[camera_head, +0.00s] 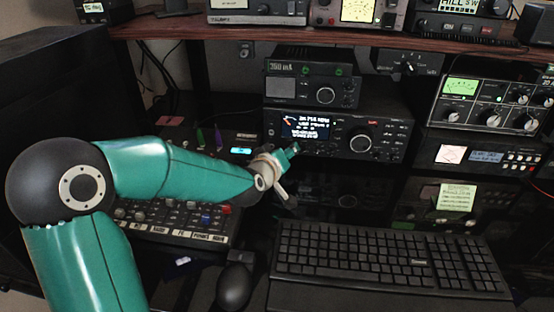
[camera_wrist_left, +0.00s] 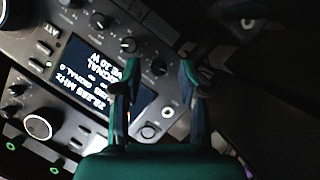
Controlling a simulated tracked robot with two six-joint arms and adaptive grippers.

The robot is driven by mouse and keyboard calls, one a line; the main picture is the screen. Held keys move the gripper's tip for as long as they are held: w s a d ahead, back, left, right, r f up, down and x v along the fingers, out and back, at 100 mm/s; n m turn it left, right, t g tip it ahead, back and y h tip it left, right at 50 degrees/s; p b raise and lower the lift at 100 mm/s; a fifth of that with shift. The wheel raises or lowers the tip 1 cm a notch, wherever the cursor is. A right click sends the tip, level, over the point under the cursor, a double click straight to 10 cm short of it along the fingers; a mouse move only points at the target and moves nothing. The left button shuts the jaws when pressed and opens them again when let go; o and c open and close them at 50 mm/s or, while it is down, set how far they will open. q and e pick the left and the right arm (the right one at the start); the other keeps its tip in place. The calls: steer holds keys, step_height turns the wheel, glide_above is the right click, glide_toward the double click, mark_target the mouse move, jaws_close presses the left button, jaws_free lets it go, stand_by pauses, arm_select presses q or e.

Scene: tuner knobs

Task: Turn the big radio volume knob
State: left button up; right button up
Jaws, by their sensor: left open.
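The big volume knob (camera_head: 360,140) is a dark round dial with a pale ring, on the front of the lower black radio (camera_head: 395,125), to the right of its lit display (camera_head: 306,127). My left gripper (camera_head: 291,172) is in front of the radio, below the display and to the left of the knob, apart from it. In the left wrist view its two fingers (camera_wrist_left: 157,80) are spread with nothing held between them. The display (camera_wrist_left: 95,75) shows turned round behind them there. My right gripper is not in view.
A smaller radio with its own knob (camera_head: 325,95) sits on top of the lower radio. A keyboard (camera_head: 390,260) and a mouse (camera_head: 234,287) lie in front. A mixer panel (camera_head: 165,215) is under my left arm. More equipment (camera_head: 490,105) stands at right.

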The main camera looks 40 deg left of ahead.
arm_select(q)
steer(key=v, duration=1.1)
steer(key=shift+s, duration=0.2)
stand_by(0.4)
